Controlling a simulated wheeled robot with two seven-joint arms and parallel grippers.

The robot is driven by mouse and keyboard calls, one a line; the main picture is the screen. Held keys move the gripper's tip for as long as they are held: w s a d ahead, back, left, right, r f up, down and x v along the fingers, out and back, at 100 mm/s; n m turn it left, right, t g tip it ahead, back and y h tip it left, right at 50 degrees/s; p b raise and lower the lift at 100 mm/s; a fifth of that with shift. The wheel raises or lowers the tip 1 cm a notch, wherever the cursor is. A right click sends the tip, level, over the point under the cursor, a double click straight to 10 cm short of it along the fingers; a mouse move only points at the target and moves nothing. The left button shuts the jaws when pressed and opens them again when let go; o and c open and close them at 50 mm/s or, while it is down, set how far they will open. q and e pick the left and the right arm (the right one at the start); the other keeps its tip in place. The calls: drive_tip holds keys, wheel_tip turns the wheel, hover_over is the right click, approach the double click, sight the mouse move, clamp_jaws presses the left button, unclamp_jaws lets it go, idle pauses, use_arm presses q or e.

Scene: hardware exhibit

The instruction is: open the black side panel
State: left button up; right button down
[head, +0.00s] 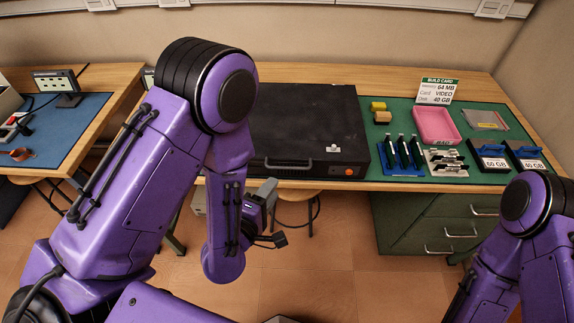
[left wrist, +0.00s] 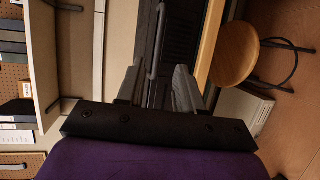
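The black computer case (head: 349,160) lies flat on the wooden bench, with the black side panel (head: 305,115) as its top face. The panel lies flat and shut. A grey bar handle (head: 287,164) and a small white latch (head: 333,148) are near its front edge. My left gripper (head: 280,240) is in front of the bench, below the case and apart from it. In the left wrist view its two fingers (left wrist: 158,88) are spread and empty, with a grey bar (left wrist: 155,45) beyond the gap. My right gripper is out of view; only its arm shows.
A green mat (head: 400,110) right of the case holds a pink tray (head: 436,124), dark upright modules (head: 403,151) and two drives (head: 492,155). A round stool (head: 296,195) stands under the bench, left of the green drawers (head: 440,225). A blue mat (head: 75,120) is at left.

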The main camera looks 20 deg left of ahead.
sight(287, 167)
use_arm(q)
drive_tip(key=b+x, duration=0.5)
drive_tip(key=x, duration=0.4)
drive_tip(key=shift+r, duration=0.2)
drive_tip(key=shift+w+f, duration=0.25)
drive_tip(key=shift+w, duration=0.4)
clamp_jaws()
